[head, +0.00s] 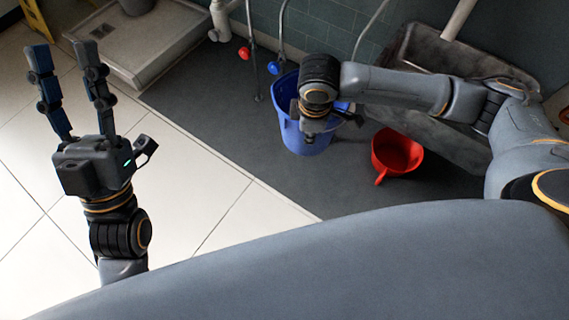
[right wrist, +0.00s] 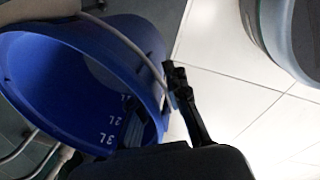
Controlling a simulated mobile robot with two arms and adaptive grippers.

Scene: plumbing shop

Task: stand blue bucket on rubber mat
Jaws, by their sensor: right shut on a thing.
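The blue bucket (head: 304,140) is at the middle of the head view, over the dark grey rubber mat (head: 222,112), and looks roughly upright. I cannot tell whether its base touches the mat. My right gripper (head: 322,110) is shut on the bucket's rim and hides part of its opening. In the right wrist view the bucket (right wrist: 85,85) shows its open mouth, litre marks inside and a pale handle; one finger is outside the wall. My left gripper (head: 62,50) is open and empty above the pale tiles, far left of the bucket.
A red container (head: 397,153) with a handle stands on the dark surface right of the bucket. A grey trough (head: 430,105) is behind it. A shower tray (head: 140,45) lies at the upper left. Pipes with red and blue knobs stand behind. The dark surface left of the bucket is clear.

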